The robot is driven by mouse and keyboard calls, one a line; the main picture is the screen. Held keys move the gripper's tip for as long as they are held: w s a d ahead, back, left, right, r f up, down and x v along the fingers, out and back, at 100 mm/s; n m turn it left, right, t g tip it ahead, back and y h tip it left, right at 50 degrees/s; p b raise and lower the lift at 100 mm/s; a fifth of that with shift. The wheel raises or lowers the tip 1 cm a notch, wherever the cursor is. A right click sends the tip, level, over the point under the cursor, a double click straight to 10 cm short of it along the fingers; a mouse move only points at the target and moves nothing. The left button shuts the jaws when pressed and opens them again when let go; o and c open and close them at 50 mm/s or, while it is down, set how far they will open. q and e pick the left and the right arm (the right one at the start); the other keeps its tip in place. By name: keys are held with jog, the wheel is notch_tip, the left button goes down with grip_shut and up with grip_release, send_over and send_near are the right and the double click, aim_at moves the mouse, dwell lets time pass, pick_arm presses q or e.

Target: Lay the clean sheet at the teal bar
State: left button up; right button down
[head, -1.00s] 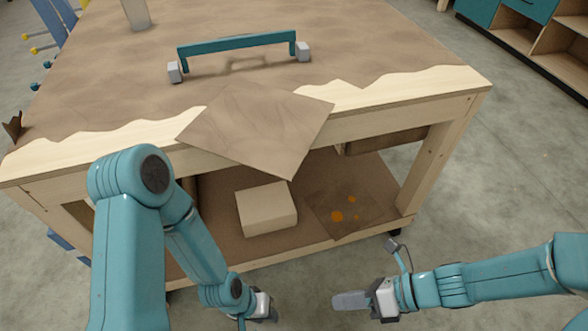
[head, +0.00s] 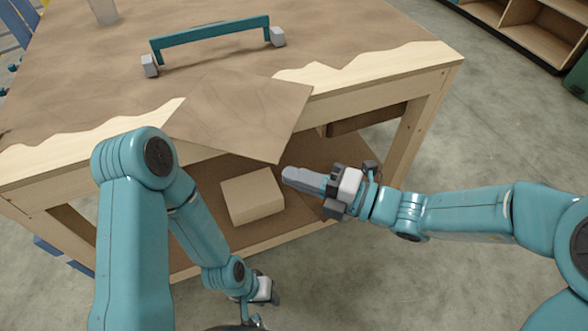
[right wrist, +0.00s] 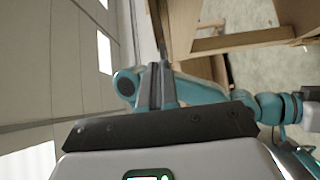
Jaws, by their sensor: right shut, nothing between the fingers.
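The teal bar (head: 212,33) stands on grey end blocks on the brown-covered tabletop. A plain brown sheet (head: 245,115) lies askew over the table's front edge, its near corner hanging out past it; I see no stains on it. My right gripper (head: 288,176) is shut and empty, just below and right of that corner in the head view. Its fingers also show in the right wrist view (right wrist: 155,85). My left gripper (head: 264,291) hangs low in front of the table, seen small, so its jaws are unclear.
The wooden table (head: 400,68) has a lower shelf holding a pale block (head: 252,196). My right arm covers part of the shelf. A light cylinder (head: 103,11) stands at the back left of the top. Open shelving (head: 535,25) is at the far right; the floor between is clear.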

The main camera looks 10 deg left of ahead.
aim_at(279, 139)
jog(key=shift+w+a, duration=0.55)
jog(key=shift+w, duration=0.3)
jog(key=w+a+p, duration=0.1)
jog(key=w, duration=0.1)
jog(key=w+a+p, duration=0.3)
jog(key=w+p, duration=0.1)
jog(key=shift+w+a, duration=0.15)
jog(key=shift+w, duration=0.1)
jog(key=shift+w+a, duration=0.15)
jog(key=shift+w, duration=0.1)
jog(key=shift+s+p, duration=0.1)
jog(key=shift+p, duration=0.2)
